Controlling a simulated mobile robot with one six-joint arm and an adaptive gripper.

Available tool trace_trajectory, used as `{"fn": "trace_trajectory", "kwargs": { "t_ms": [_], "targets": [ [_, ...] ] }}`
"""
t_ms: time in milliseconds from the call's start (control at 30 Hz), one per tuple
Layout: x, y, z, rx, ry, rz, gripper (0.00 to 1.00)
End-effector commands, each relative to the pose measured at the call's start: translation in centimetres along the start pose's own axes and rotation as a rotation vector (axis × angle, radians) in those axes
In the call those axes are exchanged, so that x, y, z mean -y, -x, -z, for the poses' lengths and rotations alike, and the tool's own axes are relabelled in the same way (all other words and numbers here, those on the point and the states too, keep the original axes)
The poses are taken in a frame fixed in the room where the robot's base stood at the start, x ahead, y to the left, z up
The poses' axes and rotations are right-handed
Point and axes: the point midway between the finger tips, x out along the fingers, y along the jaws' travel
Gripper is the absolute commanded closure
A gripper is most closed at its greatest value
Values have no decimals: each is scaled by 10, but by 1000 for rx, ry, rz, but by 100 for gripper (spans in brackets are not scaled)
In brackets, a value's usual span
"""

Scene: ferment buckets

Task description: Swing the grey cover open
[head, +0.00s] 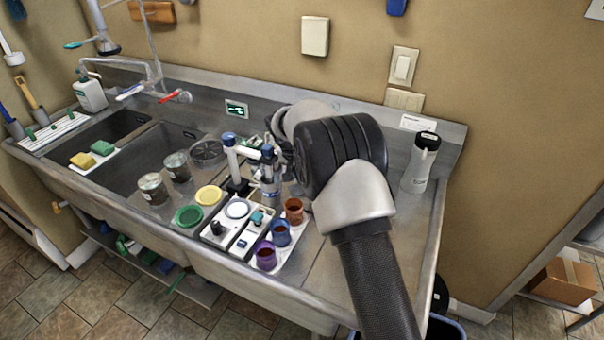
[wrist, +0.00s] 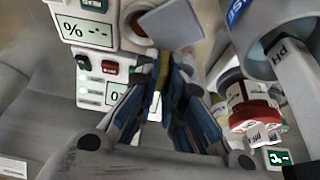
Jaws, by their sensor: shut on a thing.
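The grey cover (wrist: 172,24) shows in the wrist view as a flat, tilted square plate at the top middle, beside a white device box (wrist: 88,27) marked "%". My gripper (wrist: 162,72) reaches up from below, with its blue-and-black fingers close together at the cover's lower edge. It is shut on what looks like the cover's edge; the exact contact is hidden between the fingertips. A brown round opening (wrist: 140,25) shows just left of the cover. In the head view my arm hides most of the gripper, and I cannot make out the cover there.
In the wrist view, a grey cylinder marked "pH" (wrist: 292,60) and a red-lidded jar (wrist: 250,112) stand close on the right. In the head view, coloured cups (head: 281,234), a tray (head: 222,238) and a white bottle (head: 420,165) stand on the steel counter.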

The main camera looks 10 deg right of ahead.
Motion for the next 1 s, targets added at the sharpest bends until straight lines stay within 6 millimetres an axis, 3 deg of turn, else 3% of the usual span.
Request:
{"fn": "trace_trajectory", "kwargs": {
  "t_ms": [133, 167, 433, 767, 1000],
  "targets": [
    [-1, -1, -1, 3, 0, -2, 100],
    [-1, -1, -1, 3, 0, -2, 90],
    [-1, -1, -1, 3, 1, -2, 72],
    [0, 0, 0, 1, 1, 0, 71],
    [1, 31, 0, -1, 1, 3, 71]
  ]
}}
